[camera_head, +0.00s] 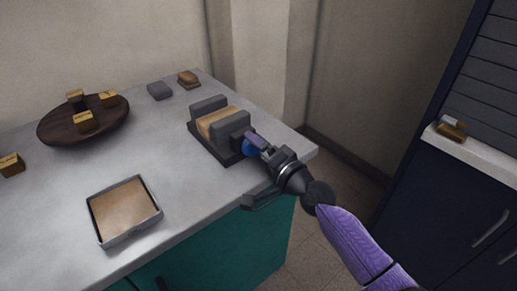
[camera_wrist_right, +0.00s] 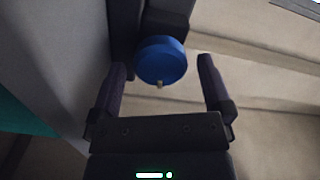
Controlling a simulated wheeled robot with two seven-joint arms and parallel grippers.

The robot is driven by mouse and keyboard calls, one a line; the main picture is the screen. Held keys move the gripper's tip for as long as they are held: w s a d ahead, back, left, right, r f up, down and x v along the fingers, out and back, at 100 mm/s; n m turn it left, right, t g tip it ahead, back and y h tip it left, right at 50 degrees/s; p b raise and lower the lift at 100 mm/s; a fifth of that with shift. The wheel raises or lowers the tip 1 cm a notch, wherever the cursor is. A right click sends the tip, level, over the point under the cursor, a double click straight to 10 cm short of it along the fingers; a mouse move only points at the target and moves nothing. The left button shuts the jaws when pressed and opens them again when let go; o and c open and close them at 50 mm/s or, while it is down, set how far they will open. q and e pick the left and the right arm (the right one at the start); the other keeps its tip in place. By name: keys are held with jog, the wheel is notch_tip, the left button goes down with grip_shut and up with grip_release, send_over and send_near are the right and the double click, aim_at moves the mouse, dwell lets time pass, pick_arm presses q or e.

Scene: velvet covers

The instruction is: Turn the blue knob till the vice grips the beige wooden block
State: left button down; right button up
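The vice (camera_head: 229,132), with dark grey jaws on a black base, stands near the right edge of the counter. The beige wooden block (camera_head: 215,122) lies between its jaws; I cannot tell whether both jaws touch it. The blue knob (camera_head: 249,149) is on the vice's near right side, partly hidden by my right gripper (camera_head: 257,145). In the right wrist view the blue knob (camera_wrist_right: 160,59) shows ahead of and between the two spread fingers of the gripper (camera_wrist_right: 161,72). Gaps show on both sides, so the gripper is open. My left gripper is out of view.
A square tray (camera_head: 127,234) with a beige inside lies at the counter's front. A dark round dish (camera_head: 60,126) holds small wooden blocks. A grey block (camera_head: 159,90) and a brown block (camera_head: 188,79) lie behind the vice. The counter's middle is clear.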

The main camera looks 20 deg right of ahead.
jog(key=v, duration=1)
jog(key=shift+p, duration=0.35)
jog(key=shift+r, duration=0.1)
